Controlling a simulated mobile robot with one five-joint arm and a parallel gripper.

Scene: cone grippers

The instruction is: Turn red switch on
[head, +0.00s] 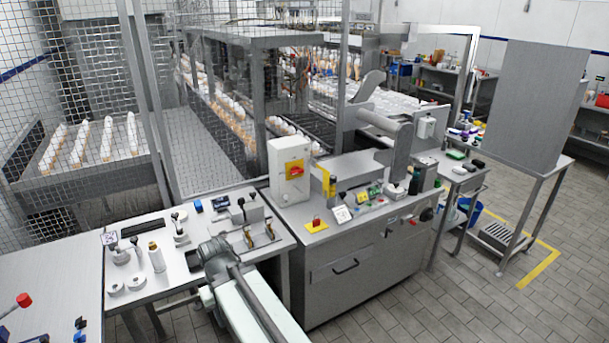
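The red rotary switch (295,171) sits on a yellow plate on the front of a pale upright box (284,190). The box stands at the back left of a grey metal cabinet (365,240). The handle's exact angle is too small to read. My arm (250,300) reaches up from the bottom edge. Its dark grey end, my gripper (214,252), is over the white table's right part, below and left of the switch and apart from it. Its fingers cannot be made out clearly. A second red control, a red button (316,222) on a yellow base, lies on the cabinet top.
The white table (205,270) left of the cabinet carries clamps, round metal parts and a bottle-like cylinder (156,257). Wire mesh fencing (90,60) stands behind. A grey roller arm (375,130) overhangs the cabinet. Tiled floor (450,305) is free at front right.

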